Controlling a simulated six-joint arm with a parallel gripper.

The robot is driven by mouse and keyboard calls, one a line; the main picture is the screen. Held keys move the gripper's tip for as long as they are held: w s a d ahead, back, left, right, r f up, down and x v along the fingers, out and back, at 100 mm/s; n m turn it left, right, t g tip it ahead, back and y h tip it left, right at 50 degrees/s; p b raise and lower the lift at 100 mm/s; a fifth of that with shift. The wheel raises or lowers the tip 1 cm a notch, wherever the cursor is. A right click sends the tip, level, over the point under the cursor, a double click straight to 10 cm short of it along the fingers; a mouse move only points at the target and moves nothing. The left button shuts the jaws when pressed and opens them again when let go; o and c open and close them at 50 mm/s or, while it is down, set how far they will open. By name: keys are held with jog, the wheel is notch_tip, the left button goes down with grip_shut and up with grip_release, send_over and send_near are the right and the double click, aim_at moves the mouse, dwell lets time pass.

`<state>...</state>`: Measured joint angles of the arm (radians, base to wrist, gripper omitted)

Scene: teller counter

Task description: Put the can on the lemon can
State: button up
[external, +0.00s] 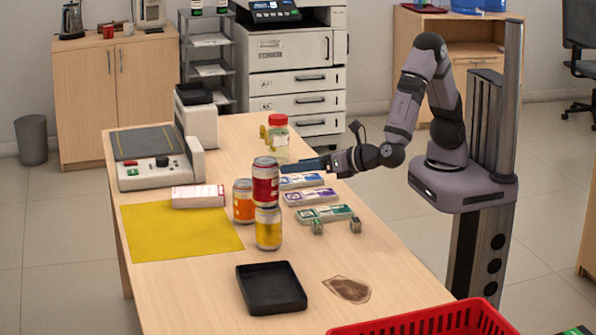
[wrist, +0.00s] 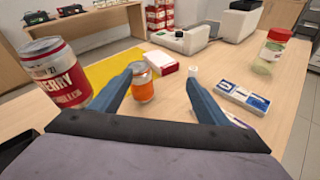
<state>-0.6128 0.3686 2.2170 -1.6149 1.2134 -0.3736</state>
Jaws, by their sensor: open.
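A red can (external: 265,182) stands upright on top of the yellow lemon can (external: 268,229) in the external view, set slightly to the left. In the wrist view the red can (wrist: 60,75) is close at the left, outside my fingers; the lemon can is hidden there. An orange can (external: 243,202) stands on the table just behind and left of the stack. It also shows farther off in the wrist view (wrist: 143,88), seen between the fingers. My gripper (external: 292,167) is open and empty, to the right of the red can and apart from it.
A yellow mat (external: 180,231) and white box (external: 198,197) lie left. Banknote bundles (external: 311,197) lie right of the stack, with a red-lidded jar (external: 278,140) behind. A black tray (external: 271,288) is in front, a red basket (external: 425,320) at the near edge.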

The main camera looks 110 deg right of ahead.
jog(key=s+d+f+m+g, duration=0.2)
jog(key=s+d+m+g, duration=0.1)
jog(key=s+m, duration=0.1)
jog(key=s+d+f+m+g+y, duration=0.1)
jog(key=s+d+f+m+g, duration=0.2)
jog(key=s, duration=0.3)
jog(key=s+d+f+m+g+y, duration=0.1)
jog(key=s+d+f+m+g, duration=0.2)
jog(key=s+d+m+g, duration=0.1)
jog(key=shift+s+f+m, duration=0.1)
jog(key=shift+s+m, duration=0.5)
jog(key=shift+s, duration=0.45)
jog(key=s+a+f+m+g+y, duration=0.1)
jog(key=s+a+f+m+y, duration=0.2)
jog(key=s+a+m+y, duration=0.4)
jog(key=m+y, duration=0.1)
jog(key=m, duration=0.5)
notch_tip(320, 180, up, 14)
jog(key=p, duration=1.3)
jog(key=shift+f+p, duration=0.2)
jog(key=shift+p, duration=0.15)
